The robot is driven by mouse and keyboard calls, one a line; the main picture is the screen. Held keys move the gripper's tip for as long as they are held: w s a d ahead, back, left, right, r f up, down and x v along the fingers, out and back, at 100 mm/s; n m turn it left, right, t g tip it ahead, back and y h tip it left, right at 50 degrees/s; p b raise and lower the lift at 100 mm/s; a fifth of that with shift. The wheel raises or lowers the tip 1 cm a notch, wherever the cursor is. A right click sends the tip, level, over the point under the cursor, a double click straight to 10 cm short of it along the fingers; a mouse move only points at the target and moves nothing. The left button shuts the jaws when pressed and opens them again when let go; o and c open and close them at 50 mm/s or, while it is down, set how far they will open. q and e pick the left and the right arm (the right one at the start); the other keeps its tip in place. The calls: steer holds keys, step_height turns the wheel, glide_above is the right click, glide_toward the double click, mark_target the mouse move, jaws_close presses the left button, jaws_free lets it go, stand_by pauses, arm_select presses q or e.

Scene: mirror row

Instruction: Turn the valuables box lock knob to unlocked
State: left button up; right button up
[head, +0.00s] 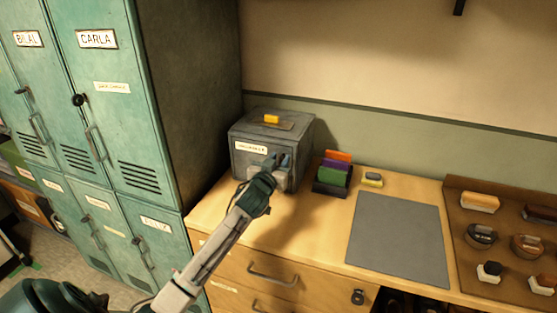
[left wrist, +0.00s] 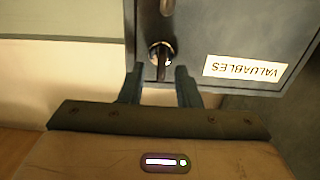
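The grey valuables box (head: 244,167) stands on the wooden counter against the wall, with a white label on its front. It also shows in the left wrist view (left wrist: 238,38), where its VALUABLES label (left wrist: 245,69) appears upside down. The lock knob (left wrist: 161,52) is a metal knob on the box front; its grip looks roughly upright in that view. My left gripper (head: 277,161) is at the box front. In the left wrist view its fingers (left wrist: 159,74) are open, one on each side below the knob, with a gap to it. In the head view the gripper hides the knob.
An orange piece (head: 271,119) sits on the box top. A holder with coloured cards (head: 333,177) stands close right of the box. A grey mat (head: 398,240) and a brown tray (head: 459,240) lie farther right. Teal lockers (head: 140,90) stand at left.

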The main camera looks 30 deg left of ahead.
steer(key=shift+a, duration=0.15)
arm_select(q)
steer(key=shift+c, duration=0.9)
jaws_close()
arm_select(e)
steer(key=shift+s+a, duration=0.1)
steer(key=shift+a, duration=0.35)
